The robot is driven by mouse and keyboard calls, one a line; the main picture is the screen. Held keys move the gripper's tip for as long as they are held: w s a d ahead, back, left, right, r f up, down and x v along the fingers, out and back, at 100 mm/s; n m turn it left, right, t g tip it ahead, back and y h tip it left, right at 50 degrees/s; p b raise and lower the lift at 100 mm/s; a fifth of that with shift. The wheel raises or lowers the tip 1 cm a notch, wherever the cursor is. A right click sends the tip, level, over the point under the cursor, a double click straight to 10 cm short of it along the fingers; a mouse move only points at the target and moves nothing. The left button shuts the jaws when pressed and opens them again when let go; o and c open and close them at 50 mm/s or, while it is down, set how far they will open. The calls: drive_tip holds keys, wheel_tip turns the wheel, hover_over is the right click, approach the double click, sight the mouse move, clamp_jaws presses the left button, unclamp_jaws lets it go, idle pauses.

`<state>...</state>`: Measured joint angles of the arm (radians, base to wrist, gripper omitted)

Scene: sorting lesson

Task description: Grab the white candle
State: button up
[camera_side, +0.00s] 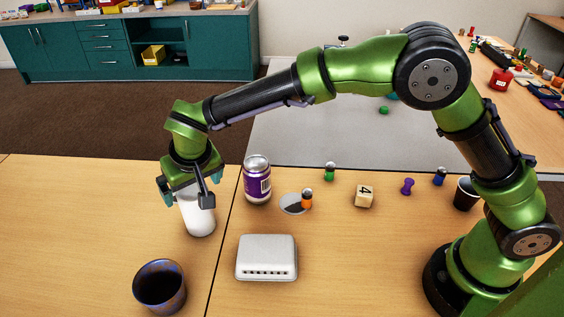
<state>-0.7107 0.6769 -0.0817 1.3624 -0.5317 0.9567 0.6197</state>
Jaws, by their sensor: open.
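The white candle (198,218) is a plain white cylinder standing upright on the wooden table, left of the dark table seam. My gripper (187,196) is open and points down over it, with its fingers at the upper part of the candle. One finger shows at the left of the candle and another in front at the right. The candle's top is hidden by the gripper. I cannot tell whether the fingers touch it.
A purple can (257,182) stands close to the right. A dark blue cup (160,287) stands in front, and a white box (266,258) lies front right. Small pegs, a numbered wooden cube (364,196) and a black cup (466,194) are farther right. The table's left is clear.

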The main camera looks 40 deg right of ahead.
sight(192, 190)
drive_tip(key=x, duration=0.5)
drive_tip(key=shift+r, duration=0.1)
drive_tip(key=c, duration=1.3)
